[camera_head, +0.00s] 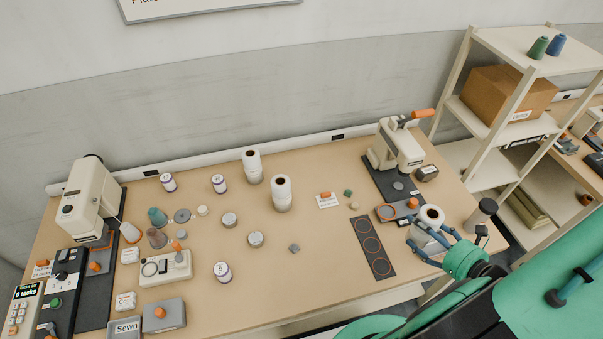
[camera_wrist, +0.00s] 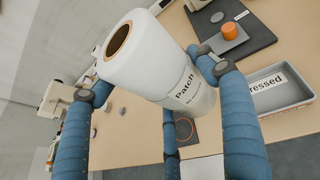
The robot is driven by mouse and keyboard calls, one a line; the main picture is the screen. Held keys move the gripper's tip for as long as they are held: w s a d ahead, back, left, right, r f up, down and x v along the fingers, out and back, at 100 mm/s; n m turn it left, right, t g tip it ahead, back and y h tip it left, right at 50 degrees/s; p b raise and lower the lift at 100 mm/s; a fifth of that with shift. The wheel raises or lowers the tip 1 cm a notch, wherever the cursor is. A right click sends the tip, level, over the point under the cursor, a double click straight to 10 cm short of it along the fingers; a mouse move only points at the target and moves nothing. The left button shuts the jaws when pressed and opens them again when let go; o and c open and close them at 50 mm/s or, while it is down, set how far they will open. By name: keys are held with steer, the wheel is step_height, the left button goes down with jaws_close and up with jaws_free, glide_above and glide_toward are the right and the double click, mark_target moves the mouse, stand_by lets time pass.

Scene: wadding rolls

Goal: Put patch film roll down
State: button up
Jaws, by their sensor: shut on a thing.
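The patch film roll (camera_head: 431,216) is a white roll with a brown core, near the right front part of the table in the head view. In the wrist view the roll (camera_wrist: 150,68) fills the middle, with "Patch" lettering on its lower side. My gripper (camera_head: 430,245) has its blue fingers closed around the roll's lower part. In the wrist view the fingers of my gripper (camera_wrist: 158,95) stand on both sides, with another behind. The roll's base is partly hidden, so I cannot tell whether it touches the table.
A dark strip with three orange rings (camera_head: 372,247) lies left of the roll. A press (camera_head: 399,150) stands behind it. A tray with a partly hidden "…ressed" label (camera_wrist: 285,92) is close by. Two white rolls (camera_head: 281,192) stand mid-table. Bare table lies around the front middle.

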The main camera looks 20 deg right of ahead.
mark_target(428, 210)
step_height(428, 210, up, 10)
steer(key=shift+f, duration=0.15)
steer(key=shift+w+d+n+y, duration=0.15)
steer(key=shift+w+d+y, duration=0.05)
steer(key=shift+w, duration=0.35)
steer(key=shift+w+d+n+y, duration=0.15)
steer(key=shift+w+y, duration=0.05)
steer(key=shift+w, duration=0.3)
steer(key=w+a+n+g+y, duration=0.1)
steer(key=w+a+n+y, duration=0.15)
steer(key=w, duration=0.75)
steer(key=w+a+n+g+y, duration=0.2)
steer(key=w+a, duration=0.1)
steer(key=w, duration=0.7)
steer(key=w+a+n+g+y, duration=0.1)
steer(key=w+a+n+y, duration=0.15)
steer(key=w, duration=0.75)
steer(key=w+a+n+g+y, duration=0.1)
steer(key=w+a+g, duration=0.1)
steer(key=w+a, duration=0.6)
steer(key=w+a+n+g+y, duration=0.1)
steer(key=w+a+n, duration=0.1)
steer(key=w+a, duration=0.65)
step_height(428, 210, down, 11)
steer(key=s+a, duration=0.2)
steer(key=shift+s+a, duration=0.3)
steer(key=shift+a, duration=0.05)
steer(key=shift+f, duration=0.15)
